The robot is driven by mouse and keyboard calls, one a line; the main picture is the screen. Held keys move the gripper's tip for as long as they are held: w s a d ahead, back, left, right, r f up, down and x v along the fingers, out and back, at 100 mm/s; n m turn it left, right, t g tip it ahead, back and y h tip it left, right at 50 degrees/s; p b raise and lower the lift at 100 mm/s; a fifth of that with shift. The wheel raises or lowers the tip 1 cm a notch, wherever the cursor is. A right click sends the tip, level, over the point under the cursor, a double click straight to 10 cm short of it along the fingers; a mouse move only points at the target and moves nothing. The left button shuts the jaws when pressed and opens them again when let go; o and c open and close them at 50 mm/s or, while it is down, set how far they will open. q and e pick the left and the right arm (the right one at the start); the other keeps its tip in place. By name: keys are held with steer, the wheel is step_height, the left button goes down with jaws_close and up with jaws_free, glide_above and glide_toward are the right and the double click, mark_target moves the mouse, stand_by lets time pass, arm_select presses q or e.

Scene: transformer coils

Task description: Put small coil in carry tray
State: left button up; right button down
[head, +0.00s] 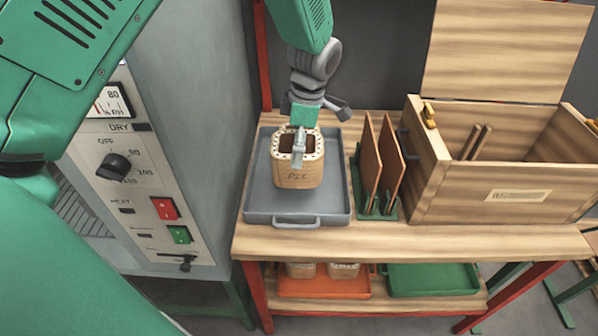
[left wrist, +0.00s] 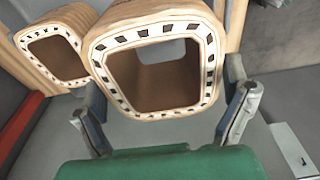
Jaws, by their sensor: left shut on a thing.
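My left gripper (head: 300,143) reaches down from above and is shut on this coil. One finger shows in front of its opening. In the left wrist view the held coil (left wrist: 190,105) fills the middle, with a finger on each side. I cannot tell whether its base touches the tray. A second coil (left wrist: 50,58) shows at the left there. My right gripper is not in view.
To the right of the tray stand brown panels in a green rack (head: 370,210) and an open wooden crate (head: 440,195). Below, an orange tray (head: 320,288) holds coils (head: 343,270), beside a green tray (head: 432,279). A grey oven cabinet (head: 195,120) stands at left.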

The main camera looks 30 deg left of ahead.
arm_select(q)
step_height(320, 180, down, 9)
steer(key=shift+f, duration=0.15)
steer(key=o, duration=1.4)
steer(key=shift+s, duration=0.1)
steer(key=shift+c, duration=0.2)
step_height(320, 180, up, 12)
steer(key=w+d, duration=0.1)
steer(key=shift+d, duration=0.35)
